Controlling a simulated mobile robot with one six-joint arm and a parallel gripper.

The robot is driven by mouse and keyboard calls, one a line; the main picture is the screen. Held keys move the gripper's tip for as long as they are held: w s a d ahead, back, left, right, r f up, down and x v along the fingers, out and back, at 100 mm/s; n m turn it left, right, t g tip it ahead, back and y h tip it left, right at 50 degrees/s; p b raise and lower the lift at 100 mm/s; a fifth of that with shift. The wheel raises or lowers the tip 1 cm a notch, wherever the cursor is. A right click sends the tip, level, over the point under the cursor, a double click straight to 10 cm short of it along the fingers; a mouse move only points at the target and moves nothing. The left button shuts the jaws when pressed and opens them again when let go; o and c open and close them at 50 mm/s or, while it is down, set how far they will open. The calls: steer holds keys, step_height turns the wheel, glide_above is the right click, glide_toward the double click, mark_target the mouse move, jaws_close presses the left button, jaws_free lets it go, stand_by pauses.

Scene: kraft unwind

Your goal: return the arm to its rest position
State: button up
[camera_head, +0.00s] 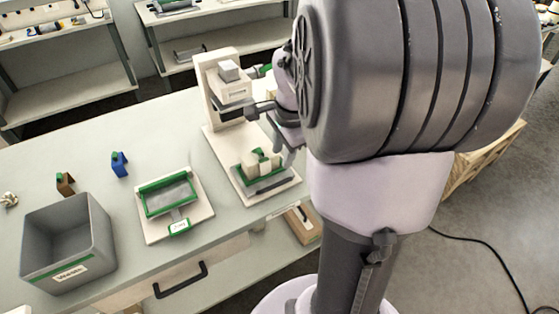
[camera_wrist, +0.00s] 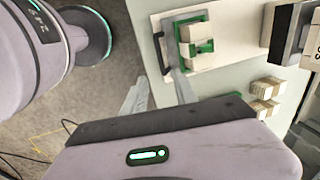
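My gripper (camera_head: 270,138) is at the end of my arm, above the worktable and beside a cream press-like stand (camera_head: 222,92). Its two fingers are apart with nothing visible between them; in the wrist view the gripper (camera_wrist: 158,84) also looks open and empty. My large grey arm links cover much of the right side of the head view and hide what is behind them. Below the gripper, pale blocks (camera_head: 262,163) sit in a green fixture on the stand's base, and they also show in the wrist view (camera_wrist: 198,40). The gripper appears clear of them.
The worktable (camera_head: 110,205) carries a grey bin (camera_head: 95,228), a green-framed tray unit (camera_head: 170,195), and small blue (camera_head: 119,163) and brown (camera_head: 65,184) pieces. A drawer with a black handle (camera_head: 181,280) is in front. Open floor (camera_head: 475,215) is at the right, with a cable.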

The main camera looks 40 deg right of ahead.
steer(key=shift+s+a+r+p, duration=0.1)
steer(key=shift+s+r+p, duration=0.05)
steer(key=shift+r, duration=0.65)
steer(key=shift+s+r+p, duration=0.15)
steer(key=shift+r, duration=0.65)
